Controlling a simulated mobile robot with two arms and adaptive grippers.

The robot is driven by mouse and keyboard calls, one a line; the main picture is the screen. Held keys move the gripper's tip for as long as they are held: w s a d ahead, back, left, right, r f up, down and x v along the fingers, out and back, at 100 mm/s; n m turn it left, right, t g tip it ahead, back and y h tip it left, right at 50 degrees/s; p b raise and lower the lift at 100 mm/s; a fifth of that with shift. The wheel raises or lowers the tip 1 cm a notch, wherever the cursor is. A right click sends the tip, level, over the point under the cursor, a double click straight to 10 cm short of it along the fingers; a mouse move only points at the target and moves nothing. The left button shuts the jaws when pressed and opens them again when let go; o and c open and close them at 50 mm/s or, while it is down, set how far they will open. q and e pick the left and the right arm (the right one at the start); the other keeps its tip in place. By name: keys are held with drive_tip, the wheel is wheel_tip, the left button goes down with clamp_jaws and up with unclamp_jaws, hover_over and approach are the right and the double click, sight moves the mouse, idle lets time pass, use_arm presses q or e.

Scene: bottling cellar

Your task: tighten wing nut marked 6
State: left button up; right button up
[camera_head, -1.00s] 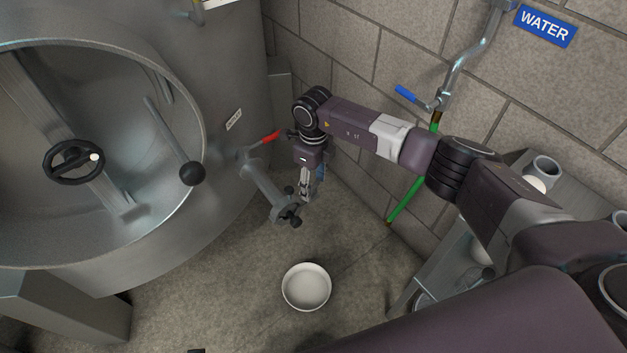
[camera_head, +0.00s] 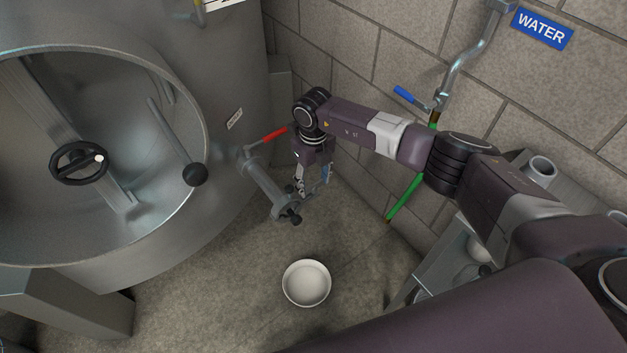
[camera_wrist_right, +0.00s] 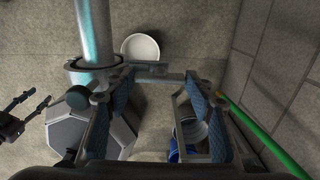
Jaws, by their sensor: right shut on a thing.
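A metal pipe with a clamped end (camera_head: 277,203) sticks out from the tank (camera_head: 235,60); it also shows in the wrist view (camera_wrist_right: 95,30). Small dark wing nuts sit at its end, one on the far side (camera_head: 290,188) and one on the near side (camera_head: 296,219). No number is readable on them. My right gripper (camera_head: 307,191) is at the far-side nut. In the wrist view its fingers (camera_wrist_right: 158,78) stand well apart, with a small metal bar (camera_wrist_right: 152,69) between the tips. A dark two-pronged shape at that view's left edge may be my left gripper (camera_wrist_right: 25,112); its state is unclear.
A red-handled valve (camera_head: 273,134) sits on the pipe just above. A white bowl (camera_head: 306,284) stands on the floor below. A green hose (camera_head: 405,197) runs along the block wall (camera_head: 350,50). A grey rack (camera_head: 437,270) stands at right. The floor around the bowl is clear.

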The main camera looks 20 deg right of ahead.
sight(314, 184)
drive_tip(key=o, duration=1.2)
drive_tip(key=shift+c, duration=0.2)
drive_tip(key=shift+r, duration=4.05)
